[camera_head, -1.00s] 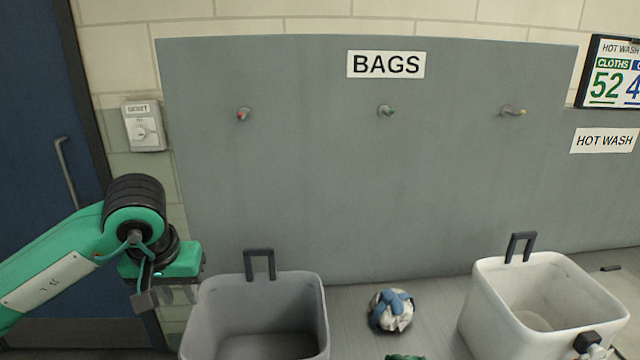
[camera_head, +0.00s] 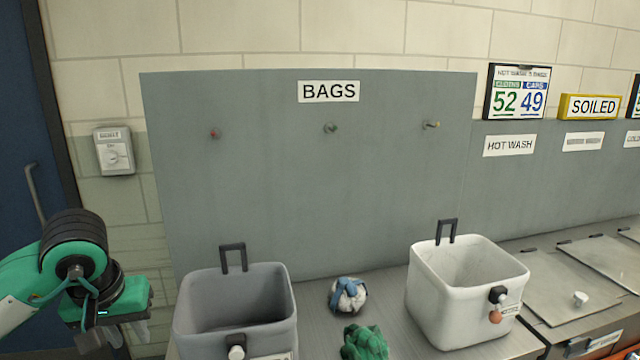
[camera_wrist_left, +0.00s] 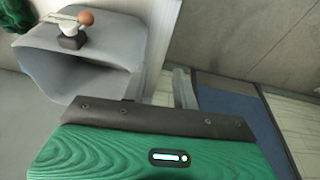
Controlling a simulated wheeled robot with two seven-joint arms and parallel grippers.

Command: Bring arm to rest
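My green left arm comes in from the left edge of the head view. My left gripper (camera_head: 128,335) hangs low at the left, apart from the grey bin (camera_head: 235,290) to its right. In the left wrist view, my left gripper (camera_wrist_left: 160,88) shows two pale fingers with a gap and nothing between them. That view also shows a grey bin (camera_wrist_left: 65,48) with a dark fitting and an orange-brown knob at its edge. My right gripper is not in view.
A white bin (camera_head: 470,290) stands on the counter at the right. A white-and-blue bundle (camera_head: 348,296) and a green bundle (camera_head: 365,342) lie between the bins. The grey board (camera_head: 270,190) has three empty pegs. A blue door (camera_head: 20,130) is at the left.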

